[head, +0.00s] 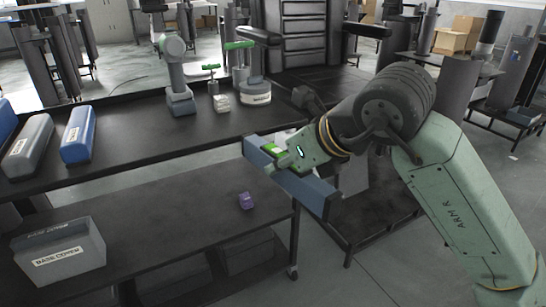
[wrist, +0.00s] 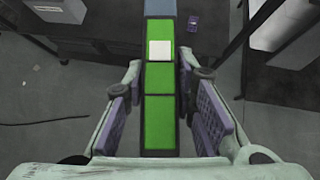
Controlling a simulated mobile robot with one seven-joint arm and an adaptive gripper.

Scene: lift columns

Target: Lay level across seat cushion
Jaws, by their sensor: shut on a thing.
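My gripper (head: 284,160) is shut on a long blue bar (head: 312,192), which I take to be the level. It is held in the air beyond the front right end of the workbench. In the wrist view the level (wrist: 159,120) runs away from me between the purple finger pads, with green faces, a white square and a blue far end. My gripper also shows there (wrist: 160,92). I cannot pick out the seat cushion for certain; a dark padded top (head: 256,36) stands on a round-based column on the back bench.
A small purple block (head: 246,201) and a grey box marked BASE COVER (head: 60,254) sit on the lower front bench (head: 170,210). Blue (head: 77,138) and grey (head: 28,146) cases lie on the upper bench at left. A low dark platform (head: 375,220) stands below my gripper.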

